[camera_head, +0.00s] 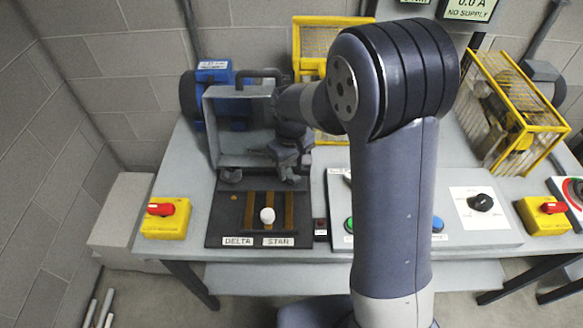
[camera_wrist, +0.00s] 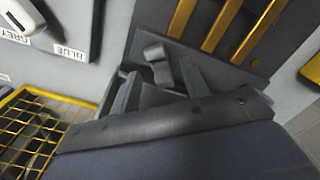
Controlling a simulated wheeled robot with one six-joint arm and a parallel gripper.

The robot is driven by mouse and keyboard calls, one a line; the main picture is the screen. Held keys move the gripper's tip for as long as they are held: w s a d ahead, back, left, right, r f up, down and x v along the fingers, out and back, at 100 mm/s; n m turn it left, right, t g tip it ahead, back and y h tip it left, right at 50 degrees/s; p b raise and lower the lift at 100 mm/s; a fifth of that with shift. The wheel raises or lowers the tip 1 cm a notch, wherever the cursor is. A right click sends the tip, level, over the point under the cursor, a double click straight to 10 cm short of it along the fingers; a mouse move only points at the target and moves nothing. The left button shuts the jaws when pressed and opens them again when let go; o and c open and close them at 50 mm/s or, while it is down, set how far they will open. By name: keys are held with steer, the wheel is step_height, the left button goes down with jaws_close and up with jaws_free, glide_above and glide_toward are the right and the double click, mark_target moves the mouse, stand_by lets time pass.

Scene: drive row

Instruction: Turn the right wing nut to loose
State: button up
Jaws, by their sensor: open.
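A grey box-like cover (camera_head: 208,115) with a handle on top stands at the back of the black DELTA/STAR panel (camera_head: 218,225). A small dark wing nut (camera_head: 230,176) is at its lower left corner. The lower right corner, where the right wing nut would be, is hidden by my gripper (camera_head: 286,155). In the wrist view a grey winged piece (camera_wrist: 155,58), which looks like the right wing nut, is between or just beyond the fingers of my gripper (camera_wrist: 160,82). The fingers are open around it; I cannot tell whether they touch it. Its turn angle is unclear.
Yellow boxes with red switches (camera_head: 165,218) sit left and right. A blue motor (camera_head: 213,70) and yellow cages (camera_head: 515,110) stand behind. My arm hides the bench's middle.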

steer(key=shift+f, duration=0.65)
steer(key=shift+c, duration=0.5)
jaws_close()
steer(key=shift+n, duration=0.4)
steer(key=n, duration=0.4)
steer(key=shift+b, duration=0.4)
steer(key=n, duration=0.5)
steer(key=shift+w, duration=0.1)
steer(key=shift+n, duration=0.5)
